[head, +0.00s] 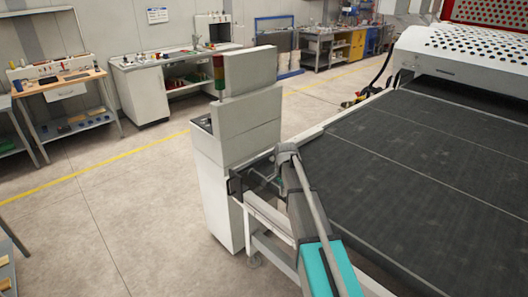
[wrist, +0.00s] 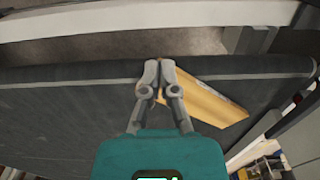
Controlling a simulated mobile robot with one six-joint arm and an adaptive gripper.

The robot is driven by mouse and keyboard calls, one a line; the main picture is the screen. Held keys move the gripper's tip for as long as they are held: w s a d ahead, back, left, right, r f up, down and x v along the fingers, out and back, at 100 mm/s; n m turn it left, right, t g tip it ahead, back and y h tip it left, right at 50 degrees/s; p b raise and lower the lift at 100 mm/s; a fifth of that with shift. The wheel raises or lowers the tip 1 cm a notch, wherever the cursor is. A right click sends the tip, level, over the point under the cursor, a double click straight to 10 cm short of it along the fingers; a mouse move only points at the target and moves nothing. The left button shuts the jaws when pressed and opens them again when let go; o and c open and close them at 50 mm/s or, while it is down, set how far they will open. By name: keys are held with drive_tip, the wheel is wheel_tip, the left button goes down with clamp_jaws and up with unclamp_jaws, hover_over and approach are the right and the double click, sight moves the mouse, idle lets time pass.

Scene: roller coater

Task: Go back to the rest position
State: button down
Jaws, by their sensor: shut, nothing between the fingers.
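My gripper (wrist: 160,72) shows in the wrist view with its two grey fingers together at the tips and nothing between them. A flat wooden board (wrist: 212,104) lies just right of and behind the fingers, at the dark belt's edge; I cannot tell whether a finger touches it. In the head view my arm reaches from the bottom toward the near corner of the conveyor, beside the white control cabinet. My gripper is not clear there.
The dark conveyor belt (head: 415,150) fills the right side, leading to a white perforated machine (head: 465,50). A white control cabinet (head: 215,185) with a signal light (head: 219,72) stands close to my arm. Workbenches line the back wall. The floor (head: 110,215) at left is clear.

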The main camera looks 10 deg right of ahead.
drive_tip(key=s+a+n, duration=0.1)
drive_tip(key=s+n, duration=0.9)
drive_tip(key=s, duration=1.5)
drive_tip(key=shift+s+a+n, duration=0.35)
drive_tip(key=shift+s+n, duration=0.05)
